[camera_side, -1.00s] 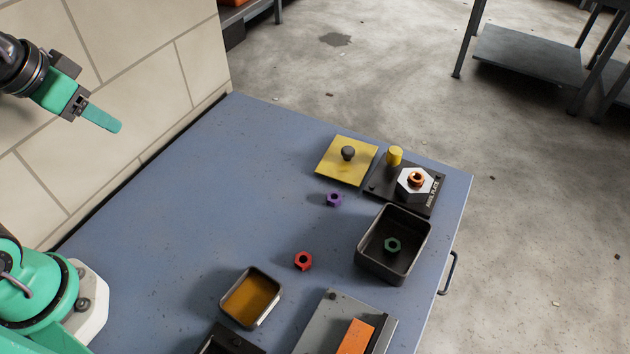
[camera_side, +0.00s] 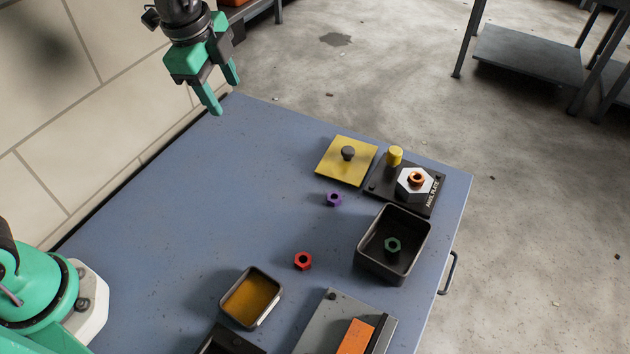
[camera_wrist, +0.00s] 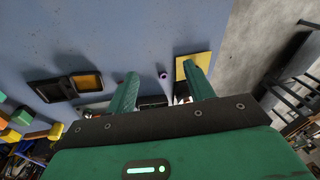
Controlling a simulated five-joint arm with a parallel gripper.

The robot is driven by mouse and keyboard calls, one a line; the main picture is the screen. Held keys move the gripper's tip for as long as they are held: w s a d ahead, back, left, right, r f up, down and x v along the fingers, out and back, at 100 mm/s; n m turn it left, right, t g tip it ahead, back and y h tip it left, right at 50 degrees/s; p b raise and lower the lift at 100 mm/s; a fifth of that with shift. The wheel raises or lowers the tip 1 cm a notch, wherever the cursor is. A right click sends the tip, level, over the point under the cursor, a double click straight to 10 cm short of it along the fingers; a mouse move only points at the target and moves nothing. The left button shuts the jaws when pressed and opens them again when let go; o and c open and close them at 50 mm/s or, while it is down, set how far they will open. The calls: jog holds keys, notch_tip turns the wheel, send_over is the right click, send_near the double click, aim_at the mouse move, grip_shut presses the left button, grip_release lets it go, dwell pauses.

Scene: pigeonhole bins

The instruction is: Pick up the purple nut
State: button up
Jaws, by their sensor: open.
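The purple nut (camera_side: 333,199) lies on the blue table, left of the black bin and below the yellow plate in the side view. It also shows in the wrist view (camera_wrist: 163,75), between my two fingers. My gripper (camera_side: 222,93) is open and empty, high above the far left part of the table and well apart from the nut.
A red nut (camera_side: 303,261) lies nearer the front. A green nut (camera_side: 392,245) sits in a black bin (camera_side: 362,262). A knobbed yellow plate (camera_side: 333,172) and a black plate (camera_side: 381,193) with a copper-coloured nut (camera_side: 416,179) stand behind. The table's middle left is clear.

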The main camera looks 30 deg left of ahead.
jog(key=w+d+f+m+g, duration=0.1)
jog(key=w+d+f+m, duration=0.45)
jog(key=d+m, duration=0.2)
jog(key=m+g, duration=0.1)
jog(key=m, duration=0.6)
send_over(334, 196)
jog(key=shift+n+y, duration=0.25)
jog(key=shift+y, duration=0.15)
notch_tip(334, 196, down, 10)
jog(key=shift+s+a+f, duration=0.1)
jog(key=shift+f, duration=3.95)
jog(key=c, duration=1.1)
jog(key=shift+r, duration=0.2)
